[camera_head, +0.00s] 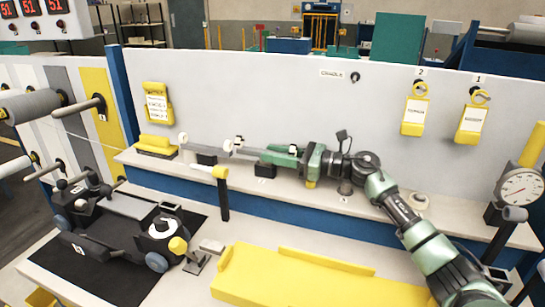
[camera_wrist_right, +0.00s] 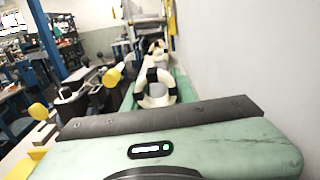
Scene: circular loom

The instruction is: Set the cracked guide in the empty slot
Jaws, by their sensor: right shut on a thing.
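My right gripper (camera_head: 285,155) reaches leftward low along the back shelf, with green fingers. It is shut on a white ring-shaped guide (camera_head: 294,149), which also shows between dark pads in the right wrist view (camera_wrist_right: 157,88). I cannot make out a crack on it. Another white ring (camera_head: 238,143) stands farther left along the shelf, and one more (camera_head: 183,137) is near its left end. Small black blocks sit along the shelf, one (camera_head: 265,170) below my gripper. I cannot tell which place is the empty slot. My left gripper is not in view.
A grey wall panel (camera_head: 270,90) stands close behind the shelf (camera_head: 385,208). A yellow-topped black post (camera_head: 223,195) rises in front of the shelf. A yellow tray (camera_head: 300,285) is at the front, a dark machine (camera_head: 130,215) at left, and a dial gauge (camera_head: 521,188) at right.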

